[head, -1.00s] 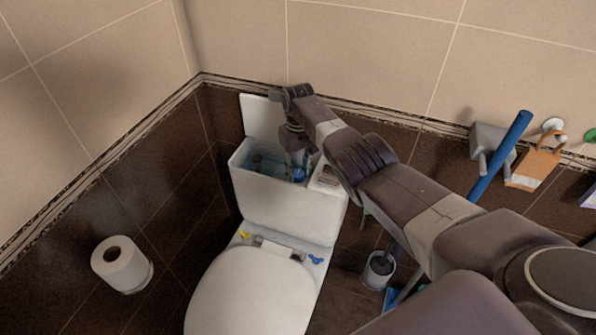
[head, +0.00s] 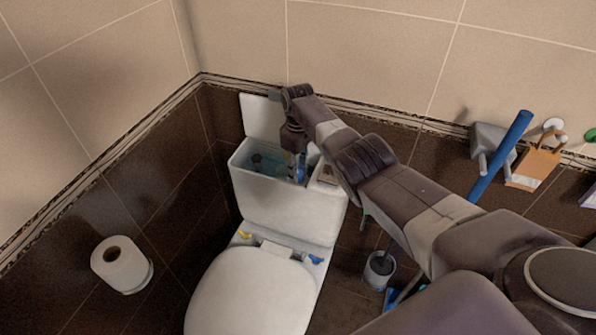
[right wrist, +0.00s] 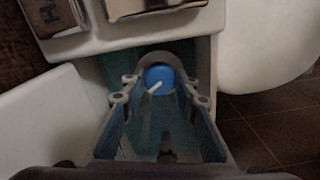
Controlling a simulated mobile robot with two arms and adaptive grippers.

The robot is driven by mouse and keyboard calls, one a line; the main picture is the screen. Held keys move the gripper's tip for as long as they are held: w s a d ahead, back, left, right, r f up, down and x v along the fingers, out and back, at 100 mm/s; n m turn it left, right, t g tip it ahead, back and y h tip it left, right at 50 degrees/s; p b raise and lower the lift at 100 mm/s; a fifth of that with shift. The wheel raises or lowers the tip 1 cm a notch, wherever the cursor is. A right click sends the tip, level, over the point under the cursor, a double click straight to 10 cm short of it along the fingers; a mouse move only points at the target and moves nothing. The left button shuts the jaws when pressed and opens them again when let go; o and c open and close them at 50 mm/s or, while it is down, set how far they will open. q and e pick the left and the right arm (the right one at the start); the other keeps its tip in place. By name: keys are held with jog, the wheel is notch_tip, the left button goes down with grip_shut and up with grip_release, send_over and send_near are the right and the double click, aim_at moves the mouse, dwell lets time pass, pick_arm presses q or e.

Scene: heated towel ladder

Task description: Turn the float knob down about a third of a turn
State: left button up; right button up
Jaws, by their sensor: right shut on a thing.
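The float knob (right wrist: 160,77) is round and blue with a white pointer mark. It sits inside the open toilet cistern (head: 283,205), near the right end. In the right wrist view the white mark slants toward the lower left. My right gripper (right wrist: 159,91) reaches down into the cistern and is shut on the knob, with a finger on each side. In the head view the right gripper (head: 299,170) is at the cistern's right end and largely hides the knob. My left gripper is not in view.
The cistern lid (head: 259,117) stands upright behind the cistern. Small objects (head: 328,175) lie on the cistern's right end. The toilet seat lid (head: 250,295) is down in front. A paper roll (head: 122,264) is at left, a brush holder (head: 379,269) at right.

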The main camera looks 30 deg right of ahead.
jog(key=shift+w+r, duration=0.1)
jog(key=shift+w, duration=0.05)
jog(key=o, duration=1.1)
jog(key=shift+o, duration=0.2)
notch_tip(320, 180, up, 12)
